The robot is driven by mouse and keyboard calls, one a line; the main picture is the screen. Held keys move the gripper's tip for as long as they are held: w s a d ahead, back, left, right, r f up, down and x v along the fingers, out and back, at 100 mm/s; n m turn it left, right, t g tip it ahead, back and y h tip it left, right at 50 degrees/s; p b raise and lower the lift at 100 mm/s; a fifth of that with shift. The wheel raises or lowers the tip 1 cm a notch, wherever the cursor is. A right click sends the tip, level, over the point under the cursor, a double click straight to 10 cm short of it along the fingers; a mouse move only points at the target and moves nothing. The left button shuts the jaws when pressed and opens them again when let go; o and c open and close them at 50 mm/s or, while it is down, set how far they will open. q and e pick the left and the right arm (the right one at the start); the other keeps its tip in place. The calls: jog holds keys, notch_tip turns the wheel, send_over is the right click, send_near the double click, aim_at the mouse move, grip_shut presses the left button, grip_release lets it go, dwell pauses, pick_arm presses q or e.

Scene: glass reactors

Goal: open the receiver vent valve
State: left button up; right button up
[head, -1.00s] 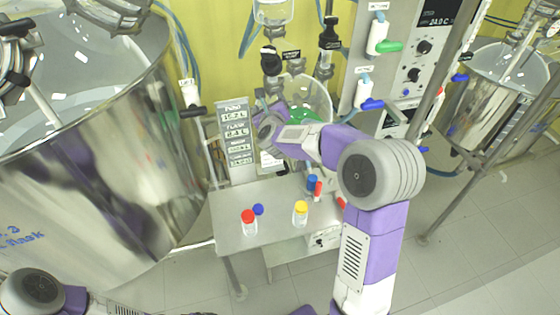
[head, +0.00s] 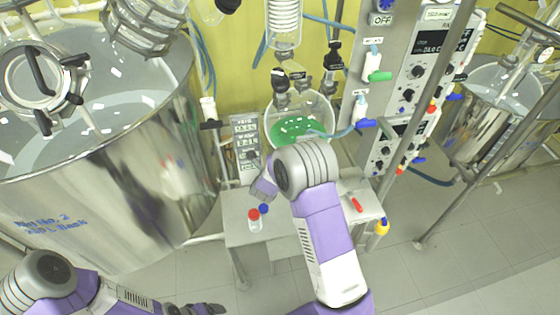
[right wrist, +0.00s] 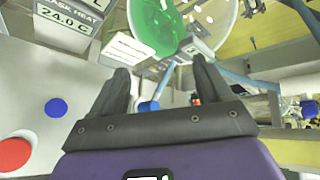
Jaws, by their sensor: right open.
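The glass receiver (head: 300,128) with green liquid hangs behind my right arm in the head view, and its green bottom fills the top of the right wrist view (right wrist: 160,30). Black-handled valves (head: 280,80) (head: 333,60) sit above it; I cannot read their labels or tell which is the vent valve. My right gripper (right wrist: 160,85) is open. A blue knob (right wrist: 148,107) shows between its fingers, apart from them as far as I can see. In the head view the right gripper (head: 262,190) is low in front of the receiver, over the table. My left gripper (head: 200,309) is at the bottom edge, its jaws unclear.
The metal table (head: 240,232) holds a red-capped bottle (head: 254,220) and a blue cap (head: 264,209). A large steel vessel (head: 120,200) stands left; a control panel (head: 410,75) stands right.

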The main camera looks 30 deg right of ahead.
jog(key=shift+s+f+p, duration=0.25)
jog(key=shift+s+p, duration=0.1)
jog(key=shift+s, duration=0.25)
jog(key=s+a+f+n+g+y, duration=0.5)
jog(key=s+a+f+n, duration=0.4)
jog(key=s+f+n, duration=0.55)
jog(key=s+a+f+n+g+y, duration=0.1)
jog(key=s+a+n+g+y, duration=0.15)
jog(key=s+a+n, duration=0.4)
jog(key=s+a+f+n+g+y, duration=0.2)
jog(key=s+a+n+y, duration=0.2)
jog(key=s+n, duration=0.5)
notch_tip(320, 180, down, 13)
jog(key=s+m+b, duration=0.1)
jog(key=s+b, duration=0.1)
jog(key=b, duration=1.2)
jog(key=shift+a+f, duration=0.15)
jog(key=shift+a, duration=0.1)
